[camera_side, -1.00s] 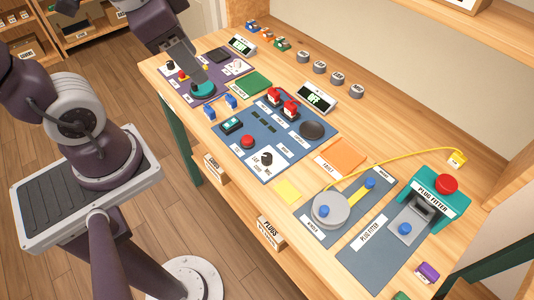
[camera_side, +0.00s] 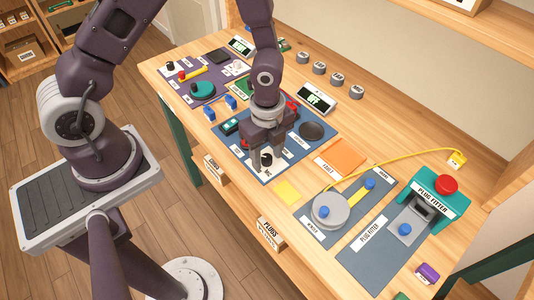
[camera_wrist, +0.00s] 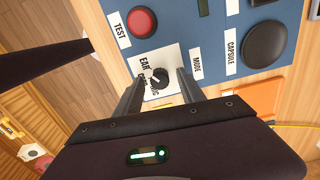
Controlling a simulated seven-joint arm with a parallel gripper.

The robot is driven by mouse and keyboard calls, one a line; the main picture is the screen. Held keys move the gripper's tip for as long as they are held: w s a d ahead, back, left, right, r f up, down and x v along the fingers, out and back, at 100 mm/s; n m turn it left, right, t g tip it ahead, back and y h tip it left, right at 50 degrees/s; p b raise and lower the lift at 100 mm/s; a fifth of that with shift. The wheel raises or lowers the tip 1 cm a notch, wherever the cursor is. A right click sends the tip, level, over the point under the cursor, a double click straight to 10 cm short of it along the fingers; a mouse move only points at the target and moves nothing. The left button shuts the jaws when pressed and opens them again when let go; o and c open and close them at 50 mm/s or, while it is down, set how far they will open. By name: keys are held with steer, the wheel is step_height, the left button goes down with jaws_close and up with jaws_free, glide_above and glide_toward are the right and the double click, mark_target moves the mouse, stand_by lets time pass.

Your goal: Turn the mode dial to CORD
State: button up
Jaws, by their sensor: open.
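The mode dial (camera_wrist: 160,78) is a small black knob with a white mark, on a white plate (camera_wrist: 172,60) beside the MODE label. EAR, CORD and MIC are printed around it; CORD is partly hidden by a finger. In the wrist view the white mark lies toward the left of the knob, but I cannot tell exactly which word it points at. My gripper (camera_side: 268,166) is over the dial, pointing down. Its two fingers are open, one on either side of the knob in the wrist view, with gaps visible. In the side view the knob shows between the fingers.
The red TEST button (camera_wrist: 141,21) and black CAPSULE disc (camera_wrist: 265,43) are close by on the same blue panel. An orange pad (camera_side: 342,158) and yellow note (camera_side: 287,191) lie beside the panel. A display (camera_side: 316,98) reading OFF stands behind.

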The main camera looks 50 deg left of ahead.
steer(key=shift+f, duration=0.2)
jaws_close()
steer(key=shift+n, duration=0.4)
steer(key=n, duration=0.4)
steer(key=shift+n, duration=0.4)
steer(key=n, duration=0.5)
steer(key=shift+w+r, duration=0.1)
steer(key=shift+n, duration=0.3)
